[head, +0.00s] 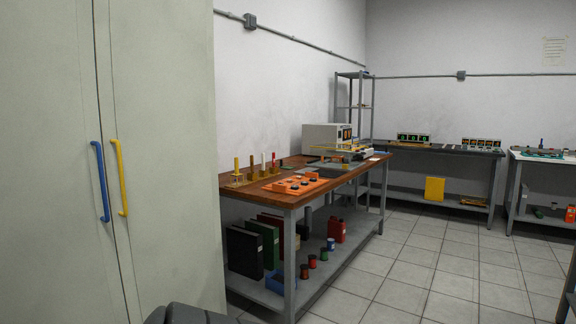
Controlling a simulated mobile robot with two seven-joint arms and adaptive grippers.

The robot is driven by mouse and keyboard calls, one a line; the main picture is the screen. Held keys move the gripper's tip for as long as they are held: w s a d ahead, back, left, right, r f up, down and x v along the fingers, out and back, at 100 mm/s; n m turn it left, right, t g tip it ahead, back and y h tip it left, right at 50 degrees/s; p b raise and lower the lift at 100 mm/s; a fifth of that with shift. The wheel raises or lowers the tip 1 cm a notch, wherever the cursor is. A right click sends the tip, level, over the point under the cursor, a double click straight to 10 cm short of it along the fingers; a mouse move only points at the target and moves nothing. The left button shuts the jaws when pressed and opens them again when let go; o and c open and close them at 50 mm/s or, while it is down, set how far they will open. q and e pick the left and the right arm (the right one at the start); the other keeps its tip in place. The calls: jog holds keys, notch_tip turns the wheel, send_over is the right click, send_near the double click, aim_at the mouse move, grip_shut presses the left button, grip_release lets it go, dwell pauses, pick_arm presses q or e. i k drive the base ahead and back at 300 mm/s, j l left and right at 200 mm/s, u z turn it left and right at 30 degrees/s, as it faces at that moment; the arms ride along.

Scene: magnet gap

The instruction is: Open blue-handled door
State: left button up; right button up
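A tall pale grey-green cabinet fills the left of the head view. Its left door (45,170) carries a vertical blue handle (100,182). Its right door (165,150) carries a vertical yellow handle (119,178). The handles stand side by side, close to the narrow seam between the doors. Both doors look shut. A dark grey part of my own body shows at the bottom edge in front of the cabinet. Neither gripper can be made out, and nothing touches the blue handle.
A wooden-topped workbench (258,192) stands right of the cabinet, with an orange tray (290,186) and instruments on top and binders below. A dark bench (440,151) stands along the back wall, and a white one (545,156) at right. The tiled floor (440,265) between is clear.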

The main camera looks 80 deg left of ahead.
aim_at(59, 263)
jog(key=u, duration=3.45)
